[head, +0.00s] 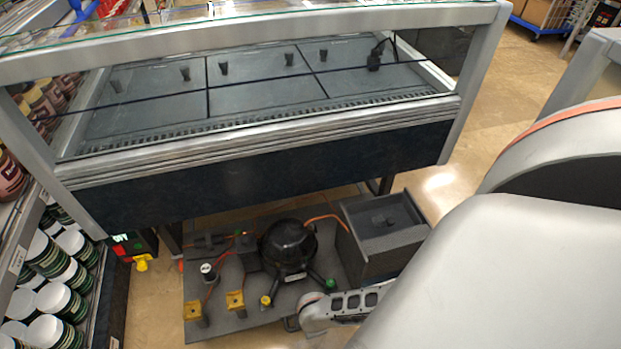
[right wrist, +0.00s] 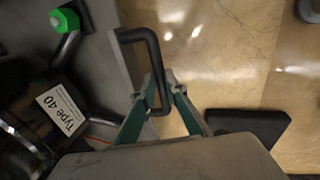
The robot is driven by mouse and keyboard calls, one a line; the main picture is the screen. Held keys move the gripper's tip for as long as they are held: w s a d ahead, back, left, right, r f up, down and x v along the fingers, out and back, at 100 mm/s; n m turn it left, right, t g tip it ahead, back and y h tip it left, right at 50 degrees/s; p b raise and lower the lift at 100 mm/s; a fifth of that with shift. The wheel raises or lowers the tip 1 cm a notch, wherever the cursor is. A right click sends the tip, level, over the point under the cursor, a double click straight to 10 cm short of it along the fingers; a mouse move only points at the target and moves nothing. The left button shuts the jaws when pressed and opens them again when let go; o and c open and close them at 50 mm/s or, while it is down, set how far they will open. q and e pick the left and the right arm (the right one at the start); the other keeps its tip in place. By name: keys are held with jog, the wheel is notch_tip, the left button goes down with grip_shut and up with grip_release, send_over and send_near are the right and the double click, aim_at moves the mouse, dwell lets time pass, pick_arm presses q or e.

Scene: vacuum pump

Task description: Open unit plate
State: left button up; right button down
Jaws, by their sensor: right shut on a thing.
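The unit plate (head: 222,325) is a dark grey board on the floor under the display case, carrying a black compressor (head: 288,246) and fittings. A dark U-shaped handle (right wrist: 150,50) stands out from the plate's edge in the right wrist view. My right gripper (right wrist: 163,92) is shut on the handle's outer bar, its green-grey fingers on either side of it. In the head view, the handle (head: 291,324) shows only partly at the plate's front edge, beside my right arm. My left gripper is not in view.
The display case (head: 260,165) hangs over the rear of the plate. A grey open box (head: 388,258) sits at the plate's right. Shelves of jars (head: 62,300) line the left. Bare tiled floor (right wrist: 235,60) lies beyond the handle. A green-capped fitting (right wrist: 65,20) is close by.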

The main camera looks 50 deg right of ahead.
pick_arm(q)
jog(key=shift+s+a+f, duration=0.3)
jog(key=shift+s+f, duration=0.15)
pick_arm(e)
jog(key=shift+s+a+f, duration=0.1)
jog(key=shift+s+a, duration=0.2)
jog(key=shift+s, duration=0.3)
jog(key=c, duration=2)
grip_release()
jog(key=shift+c, duration=0.2)
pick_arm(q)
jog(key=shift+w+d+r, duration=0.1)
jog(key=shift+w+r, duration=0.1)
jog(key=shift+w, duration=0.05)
pick_arm(e)
jog(key=shift+w, duration=0.1)
notch_tip(320, 180, up, 12)
jog(key=s+a, duration=0.1)
jog(key=s, duration=0.1)
jog(key=shift+f, duration=0.1)
